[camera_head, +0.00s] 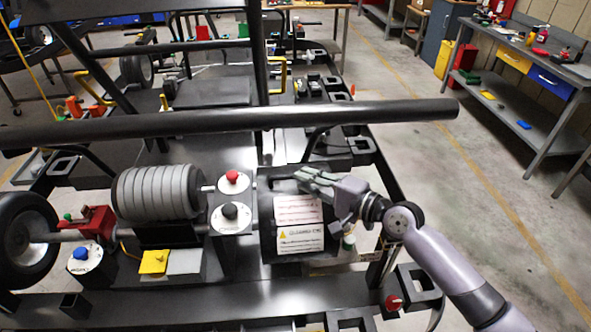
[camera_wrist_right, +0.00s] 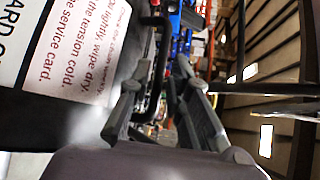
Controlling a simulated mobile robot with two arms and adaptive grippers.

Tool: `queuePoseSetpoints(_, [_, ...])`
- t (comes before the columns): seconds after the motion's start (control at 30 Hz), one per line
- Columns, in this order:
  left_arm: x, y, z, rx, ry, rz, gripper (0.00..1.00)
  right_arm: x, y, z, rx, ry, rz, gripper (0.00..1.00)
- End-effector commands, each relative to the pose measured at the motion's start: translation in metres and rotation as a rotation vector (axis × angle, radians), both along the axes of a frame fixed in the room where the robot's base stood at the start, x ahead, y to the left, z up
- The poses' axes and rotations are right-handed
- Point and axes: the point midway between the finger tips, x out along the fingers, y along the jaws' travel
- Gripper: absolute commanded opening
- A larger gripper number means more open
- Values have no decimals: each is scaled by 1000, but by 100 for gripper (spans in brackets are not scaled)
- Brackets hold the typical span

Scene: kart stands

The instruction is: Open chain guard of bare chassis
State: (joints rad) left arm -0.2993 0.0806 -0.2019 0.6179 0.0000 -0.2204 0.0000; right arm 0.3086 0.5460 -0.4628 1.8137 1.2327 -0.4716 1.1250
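The chain guard (camera_head: 266,213) is a black box-like cover on the chassis, with white service labels (camera_head: 299,225) on its face; it looks closed. The labels also show at the left of the right wrist view (camera_wrist_right: 72,48). My right gripper (camera_head: 305,177) reaches in from the right over the guard's top right part, fingers pointing left. In the right wrist view its two fingers (camera_wrist_right: 152,84) are apart. A black bent bar (camera_wrist_right: 160,62) shows between and beyond them; I cannot tell whether they touch it. My left gripper is not in view.
A thick black tube (camera_head: 230,121) crosses above the chassis, just beyond my right gripper. Left of the guard are red and black knobs (camera_head: 231,177) and a ribbed grey cylinder (camera_head: 158,193). A workbench (camera_head: 520,60) stands far right; the floor between is clear.

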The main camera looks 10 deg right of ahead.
Motion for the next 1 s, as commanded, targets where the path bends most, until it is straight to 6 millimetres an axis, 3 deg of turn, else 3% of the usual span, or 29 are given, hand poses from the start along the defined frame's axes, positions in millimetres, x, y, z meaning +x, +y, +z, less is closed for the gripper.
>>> queuePoseSetpoints(0.2, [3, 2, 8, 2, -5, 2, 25, 21, 21, -3, 1, -1, 0, 18])
queuePoseSetpoints(0.6, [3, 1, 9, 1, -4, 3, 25, 25, 27, -6, 0, -1, 1, 18])
queuePoseSetpoints(0.87, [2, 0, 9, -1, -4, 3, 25, 25, 26, -6, -1, -1, 0, 1])
queuePoseSetpoints(1.0, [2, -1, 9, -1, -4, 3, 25, 25, 26, -6, -1, -1, 0, 0])
